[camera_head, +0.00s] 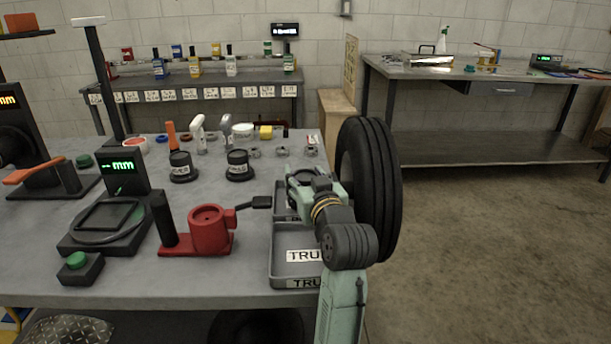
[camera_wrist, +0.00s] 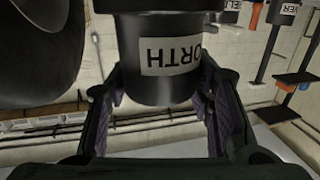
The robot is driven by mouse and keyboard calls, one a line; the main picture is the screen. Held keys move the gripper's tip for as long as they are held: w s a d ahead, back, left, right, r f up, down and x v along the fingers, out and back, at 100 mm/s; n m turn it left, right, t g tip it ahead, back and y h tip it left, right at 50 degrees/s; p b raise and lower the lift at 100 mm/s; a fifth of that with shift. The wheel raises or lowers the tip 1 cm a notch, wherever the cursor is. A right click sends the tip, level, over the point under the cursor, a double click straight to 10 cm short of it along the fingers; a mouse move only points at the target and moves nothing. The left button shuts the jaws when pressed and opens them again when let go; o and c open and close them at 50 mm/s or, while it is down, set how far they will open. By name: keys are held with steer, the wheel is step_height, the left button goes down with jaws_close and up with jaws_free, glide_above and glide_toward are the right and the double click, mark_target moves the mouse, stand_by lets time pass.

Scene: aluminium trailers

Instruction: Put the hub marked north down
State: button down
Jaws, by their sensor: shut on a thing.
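The hub marked north (camera_wrist: 158,90) is a black cylinder with a white label reading "…ORTH", upside down in the wrist view. My gripper (camera_wrist: 163,102) has a finger on each side of it and is shut on it. In the head view my gripper (camera_head: 308,182) is over the rear of the grey trays at the table's right edge; the hub is mostly hidden there by my arm. I cannot tell whether the hub touches anything below. Two other black labelled hubs, one at left (camera_head: 181,166) and one at right (camera_head: 239,165), stand on the table.
A grey tray labelled "TRU…" (camera_head: 283,238) lies at the table's right edge, with another tray (camera_head: 279,203) behind it. A large black tyre (camera_head: 385,190) stands close right of my gripper. A red fixture (camera_head: 208,230) is at left. Small parts line the table's back.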

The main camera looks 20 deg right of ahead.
steer(key=shift+r, duration=0.1)
steer(key=c, duration=0.8)
jaws_free()
steer(key=shift+o, duration=0.2)
